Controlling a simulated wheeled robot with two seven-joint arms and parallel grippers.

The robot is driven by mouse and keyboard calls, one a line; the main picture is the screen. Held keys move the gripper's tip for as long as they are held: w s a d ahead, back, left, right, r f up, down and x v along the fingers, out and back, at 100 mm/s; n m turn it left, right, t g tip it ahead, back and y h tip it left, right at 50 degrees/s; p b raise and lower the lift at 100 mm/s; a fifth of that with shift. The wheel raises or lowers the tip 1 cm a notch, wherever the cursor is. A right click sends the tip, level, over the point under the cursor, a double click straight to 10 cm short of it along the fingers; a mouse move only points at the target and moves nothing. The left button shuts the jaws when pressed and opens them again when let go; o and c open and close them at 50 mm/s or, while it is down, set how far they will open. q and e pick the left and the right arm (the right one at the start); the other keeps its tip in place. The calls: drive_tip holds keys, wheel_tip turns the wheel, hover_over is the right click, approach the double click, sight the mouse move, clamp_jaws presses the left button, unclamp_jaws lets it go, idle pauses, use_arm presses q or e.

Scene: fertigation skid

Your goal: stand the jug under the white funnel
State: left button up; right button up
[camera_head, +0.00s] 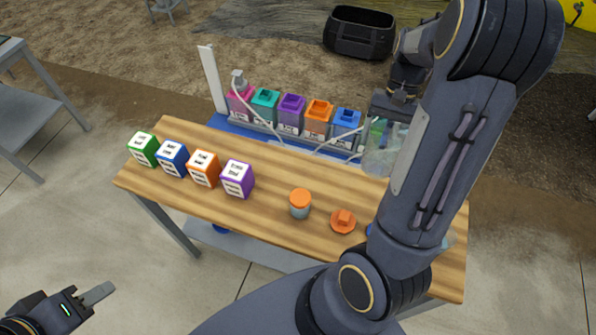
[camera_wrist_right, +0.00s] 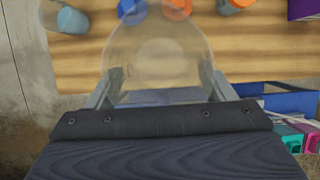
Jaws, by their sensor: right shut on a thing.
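The jug (camera_head: 378,158) is a clear, see-through vessel at the back right of the wooden table, partly hidden by my right arm. It also shows in the right wrist view (camera_wrist_right: 156,58), between the two fingers. My right gripper (camera_wrist_right: 158,86) is shut on the jug; in the head view it is at the jug's upper part. I cannot tell whether the jug touches the table. No white funnel can be made out; my right arm hides part of the table's right side. My left gripper (camera_head: 96,294) is at the lower left, away from the table, with its opening unclear.
Several coloured canisters (camera_head: 291,115) stand in a blue tray behind the table, with white tubes. Several labelled cubes (camera_head: 204,168) line the table's left side. An orange-capped jar (camera_head: 300,204) and an orange cap (camera_head: 343,221) are near the front. A black crate (camera_head: 358,36) lies behind.

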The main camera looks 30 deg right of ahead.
drive_tip(key=w+a+f+p, duration=0.1)
drive_tip(key=w+a+f, duration=0.1)
drive_tip(key=a+f, duration=0.2)
drive_tip(key=w+a+f+p, duration=0.1)
drive_tip(key=w+a+f, duration=0.1)
drive_tip(key=a+f, duration=0.2)
drive_tip(key=w+a+f+p, duration=0.1)
drive_tip(key=w+a+f, duration=0.2)
drive_tip(key=a+f, duration=0.1)
drive_tip(key=shift+f, duration=0.45)
drive_tip(key=shift+a, duration=0.1)
drive_tip(key=shift+s, duration=0.1)
drive_tip(key=shift+f, duration=0.15)
drive_tip(key=o, duration=1)
